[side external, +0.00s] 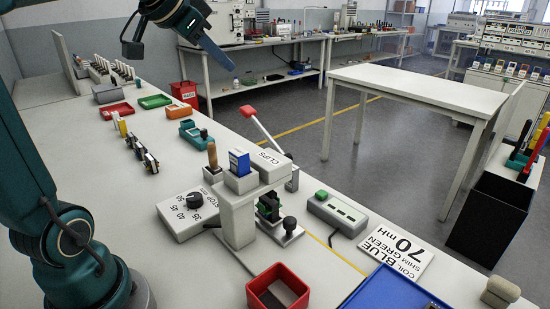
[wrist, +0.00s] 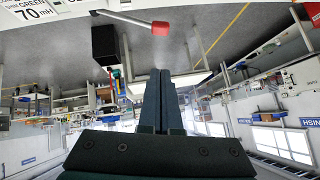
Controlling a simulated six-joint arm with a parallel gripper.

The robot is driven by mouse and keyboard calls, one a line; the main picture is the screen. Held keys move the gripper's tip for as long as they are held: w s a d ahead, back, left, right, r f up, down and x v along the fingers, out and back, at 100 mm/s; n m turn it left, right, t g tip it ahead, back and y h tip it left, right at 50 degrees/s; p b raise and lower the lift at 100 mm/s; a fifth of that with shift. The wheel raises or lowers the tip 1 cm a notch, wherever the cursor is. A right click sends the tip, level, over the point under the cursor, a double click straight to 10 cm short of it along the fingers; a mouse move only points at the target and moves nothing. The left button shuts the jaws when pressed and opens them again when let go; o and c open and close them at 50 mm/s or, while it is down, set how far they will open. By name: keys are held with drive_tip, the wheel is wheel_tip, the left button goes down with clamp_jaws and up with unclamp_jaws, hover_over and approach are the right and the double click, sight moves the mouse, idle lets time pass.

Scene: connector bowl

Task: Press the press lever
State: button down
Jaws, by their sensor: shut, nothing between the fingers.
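The press lever (side external: 265,130) is a grey rod with a red knob (side external: 248,111). It slants up and to the left from the press on the bench, behind the CLIPS box (side external: 268,164). In the wrist view the lever (wrist: 122,19) runs along the top, with its red knob (wrist: 160,28) beyond the fingertips. My gripper (side external: 230,66) is above and behind the knob in the side view, with clear air between them. Its dark fingers (wrist: 160,74) are together and empty. The lower part of the press is partly hidden by the boxes.
A dial box (side external: 188,212), a device with a green button (side external: 336,212), a red bin (side external: 278,290) and a blue tray (side external: 395,290) surround the press. Small trays and connectors line the left of the bench (side external: 120,185). Free air surrounds the knob.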

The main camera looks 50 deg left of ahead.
hover_over(249, 107)
drive_tip(key=s+d, duration=0.2)
drive_tip(key=s, duration=0.1)
wheel_tip(249, 107, down, 5)
drive_tip(key=shift+w+a+f, duration=0.1)
drive_tip(key=shift+a+f, duration=0.1)
drive_tip(key=shift+f, duration=0.45)
drive_tip(key=shift+w+a+f, duration=0.1)
drive_tip(key=shift+a+f, duration=0.1)
drive_tip(key=shift+f, duration=0.5)
drive_tip(key=shift+a+f, duration=0.2)
drive_tip(key=shift+f, duration=0.45)
drive_tip(key=shift+a+f, duration=0.1)
drive_tip(key=a+f+n+h, duration=0.2)
drive_tip(key=f+h, duration=0.3)
drive_tip(key=f, duration=0.3)
drive_tip(key=shift+a+n, duration=0.4)
drive_tip(key=shift+a, duration=0.3)
drive_tip(key=shift+f, duration=0.1)
drive_tip(key=shift+s, duration=0.1)
